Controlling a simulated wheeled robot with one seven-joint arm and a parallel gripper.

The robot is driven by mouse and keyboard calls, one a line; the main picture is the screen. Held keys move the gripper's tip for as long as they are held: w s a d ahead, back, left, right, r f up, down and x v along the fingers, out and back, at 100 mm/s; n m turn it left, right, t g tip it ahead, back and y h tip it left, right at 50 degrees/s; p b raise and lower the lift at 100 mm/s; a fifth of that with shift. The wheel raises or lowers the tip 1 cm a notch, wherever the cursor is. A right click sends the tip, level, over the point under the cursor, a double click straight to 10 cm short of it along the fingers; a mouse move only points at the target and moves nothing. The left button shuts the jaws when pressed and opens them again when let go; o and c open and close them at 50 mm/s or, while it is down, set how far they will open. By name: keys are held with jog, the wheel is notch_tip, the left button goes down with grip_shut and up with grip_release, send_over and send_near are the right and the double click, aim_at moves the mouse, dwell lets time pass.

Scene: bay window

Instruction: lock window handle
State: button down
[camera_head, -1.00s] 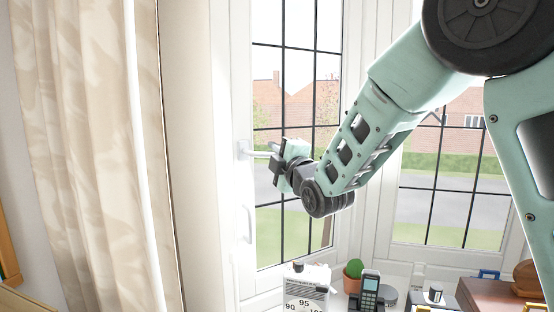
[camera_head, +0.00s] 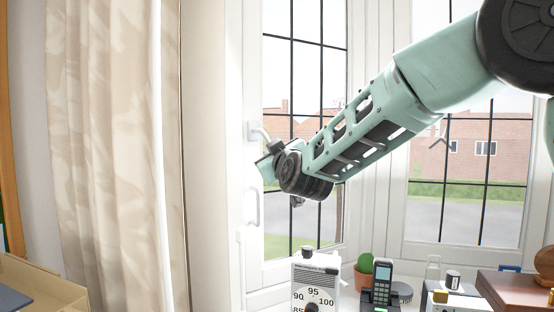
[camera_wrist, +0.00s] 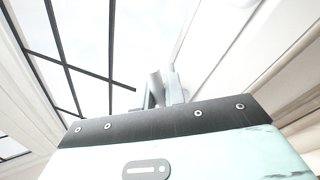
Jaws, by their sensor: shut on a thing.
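The white upper window handle (camera_head: 256,131) is mounted on the left frame of the window. Its lever slants down to the right toward my gripper (camera_head: 270,154), which is just below and right of the handle's base. My gripper is shut on the lever; my own wrist partly hides the grip in the head view. In the wrist view, a pale grey round lever end (camera_wrist: 156,86) shows between the jaws, above the dark edge of my gripper body.
A second white handle (camera_head: 252,208) is lower on the same frame. Beige curtains (camera_head: 110,150) hang at the left. A white dial device (camera_head: 315,283), a cactus (camera_head: 364,270), a phone (camera_head: 382,284) and a brown box (camera_head: 515,292) stand on the sill below my arm.

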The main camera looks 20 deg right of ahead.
jog(key=shift+s+a+f+m+g, duration=0.1)
jog(key=shift+a+f+m+g, duration=0.1)
jog(key=shift+a+m, duration=0.6)
jog(key=shift+s+a+f+m+g, duration=0.1)
jog(key=shift+a+f+m+g, duration=0.15)
jog(key=shift+m, duration=1)
jog(key=shift+s+a+f+m+g, duration=0.15)
jog(key=shift+a+m, duration=0.4)
jog(key=shift+m, duration=0.5)
jog(key=shift+a, duration=0.1)
jog(key=c, duration=1.5)
grip_release()
jog(key=s+b, duration=0.2)
jog(key=s, duration=1.5)
jog(key=shift+s+b, duration=0.2)
jog(key=shift+b, duration=0.1)
